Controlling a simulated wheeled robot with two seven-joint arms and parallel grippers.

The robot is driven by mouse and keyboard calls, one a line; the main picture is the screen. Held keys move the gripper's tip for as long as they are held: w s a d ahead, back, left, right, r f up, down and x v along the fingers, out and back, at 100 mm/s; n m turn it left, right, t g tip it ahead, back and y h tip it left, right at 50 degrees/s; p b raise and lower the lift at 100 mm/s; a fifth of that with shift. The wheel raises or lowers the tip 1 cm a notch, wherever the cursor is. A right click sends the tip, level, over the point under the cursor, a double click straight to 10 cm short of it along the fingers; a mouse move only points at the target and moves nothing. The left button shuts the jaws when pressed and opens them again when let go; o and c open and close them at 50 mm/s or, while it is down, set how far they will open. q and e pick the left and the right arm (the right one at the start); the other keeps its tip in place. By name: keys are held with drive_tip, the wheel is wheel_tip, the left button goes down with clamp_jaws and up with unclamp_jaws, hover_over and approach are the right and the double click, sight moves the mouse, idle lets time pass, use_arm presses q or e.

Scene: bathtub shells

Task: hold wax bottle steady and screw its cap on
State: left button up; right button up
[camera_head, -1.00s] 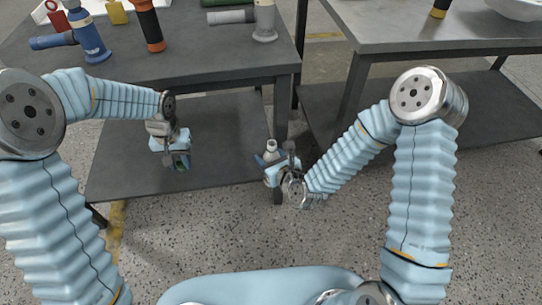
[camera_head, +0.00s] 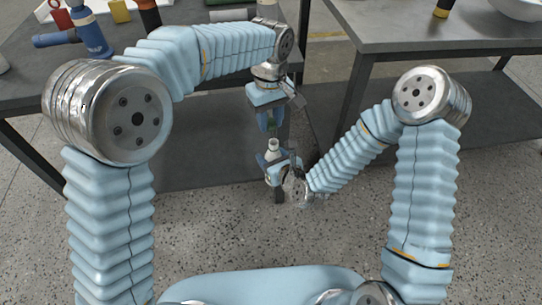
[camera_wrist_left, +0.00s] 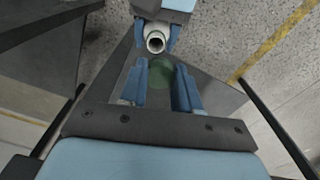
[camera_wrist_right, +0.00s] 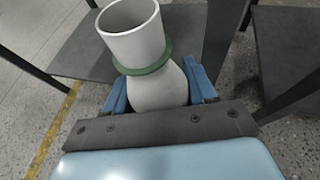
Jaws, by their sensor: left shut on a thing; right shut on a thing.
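The wax bottle (camera_wrist_right: 160,88) is pale grey-white with an open neck and a green ring below it. My right gripper (camera_head: 277,158) is shut on the bottle's body and holds it roughly upright; the mouth shows in the left wrist view (camera_wrist_left: 155,41). A green cap (camera_wrist_left: 161,74) sits between the fingers of my left gripper (camera_head: 270,122), which is shut on it. In the head view the left gripper is above the bottle, with a gap between cap and neck. The cap is small and partly hidden in the head view.
A dark table (camera_head: 37,88) at the upper left carries a blue bottle (camera_head: 91,33) and other items, with a lower shelf (camera_head: 190,170) beneath. Another table (camera_head: 420,30) stands at the upper right. Speckled floor (camera_head: 215,235) lies open in front.

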sight(273, 152)
use_arm(q)
drive_tip(key=shift+s+d+r, duration=0.15)
drive_tip(key=shift+d+r, duration=0.1)
drive_tip(key=shift+d, duration=0.2)
drive_tip(key=shift+f, duration=0.1)
drive_tip(key=shift+f, duration=1.95)
drive_tip(key=shift+s+r, duration=0.1)
drive_tip(key=shift+f, duration=0.95)
drive_tip(key=shift+f, duration=0.55)
